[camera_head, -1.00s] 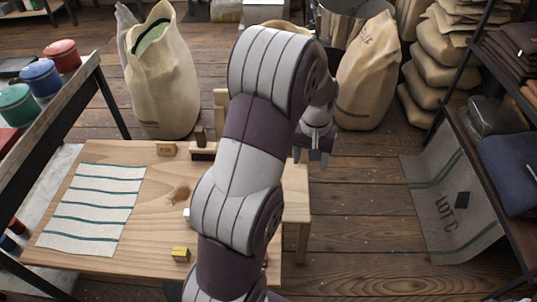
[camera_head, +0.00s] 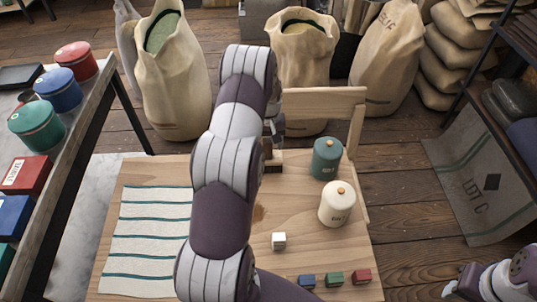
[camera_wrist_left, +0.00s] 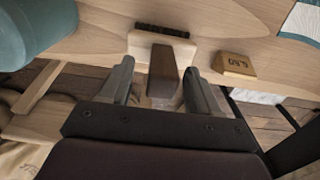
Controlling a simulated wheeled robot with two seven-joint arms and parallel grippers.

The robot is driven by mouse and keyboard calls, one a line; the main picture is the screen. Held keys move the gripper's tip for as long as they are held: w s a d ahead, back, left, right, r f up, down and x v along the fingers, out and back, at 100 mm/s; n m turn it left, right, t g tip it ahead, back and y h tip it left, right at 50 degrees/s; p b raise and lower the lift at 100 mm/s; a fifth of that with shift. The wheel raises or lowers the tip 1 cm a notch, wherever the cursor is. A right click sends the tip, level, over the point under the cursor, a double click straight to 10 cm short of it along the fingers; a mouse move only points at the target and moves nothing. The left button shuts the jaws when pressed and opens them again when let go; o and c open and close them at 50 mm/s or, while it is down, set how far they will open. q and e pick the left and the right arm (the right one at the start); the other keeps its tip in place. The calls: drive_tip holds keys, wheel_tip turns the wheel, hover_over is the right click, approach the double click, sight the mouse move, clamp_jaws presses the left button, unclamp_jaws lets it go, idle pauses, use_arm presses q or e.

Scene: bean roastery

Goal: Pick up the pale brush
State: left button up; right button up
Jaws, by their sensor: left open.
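The pale brush (camera_wrist_left: 150,47) lies on the wooden bench, with a pale block, dark bristles at its far side and a dark handle pointing toward my left gripper (camera_wrist_left: 159,74). The left gripper is open, one finger on each side of the handle, with gaps visible. In the head view the brush (camera_head: 274,167) shows just right of my left arm, partly hidden, with the left gripper (camera_head: 275,127) at it. Part of my right arm shows at the bottom right; its jaws are unclear.
A 5.50 block (camera_wrist_left: 234,66) lies right of the brush. A raised wooden rail (camera_head: 325,103) runs behind.

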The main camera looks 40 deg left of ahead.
use_arm(q)
drive_tip(key=shift+a+f, duration=0.1)
drive_tip(key=shift+a, duration=0.15)
drive_tip(key=shift+d, duration=0.1)
clamp_jaws()
wheel_tip(320, 180, up, 10)
drive_tip(key=shift+r+b, duration=0.1)
drive_tip(key=shift+b, duration=0.6)
